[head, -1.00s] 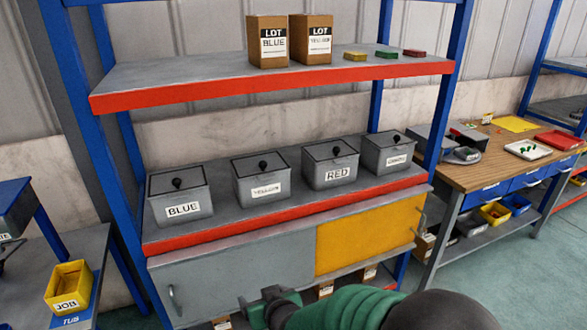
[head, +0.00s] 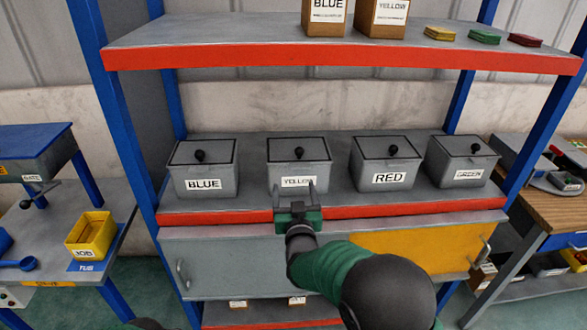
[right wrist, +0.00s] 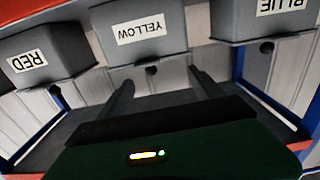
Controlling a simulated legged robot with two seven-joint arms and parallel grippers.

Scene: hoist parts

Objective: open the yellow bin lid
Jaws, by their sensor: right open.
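The grey bin labelled YELLOW (head: 283,175) stands on the middle shelf, second from the left in the head view. Its flat lid (head: 280,148) is shut, with a black knob (head: 299,153) on it. My right gripper (head: 295,190) is open and empty in front of this bin, low near the shelf edge, its two fingers pointing towards the bin. The right wrist view is upside down. There the YELLOW bin (right wrist: 165,45) and its knob (right wrist: 152,70) lie between and beyond the open fingers. My left gripper is not in view.
Bins labelled BLUE (head: 203,170), RED (head: 390,165) and GREEN (head: 462,165) stand beside it, all lidded. The upper shelf (head: 250,57) overhangs the bins, leaving a gap above the lids. A red shelf edge (head: 400,210) runs in front.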

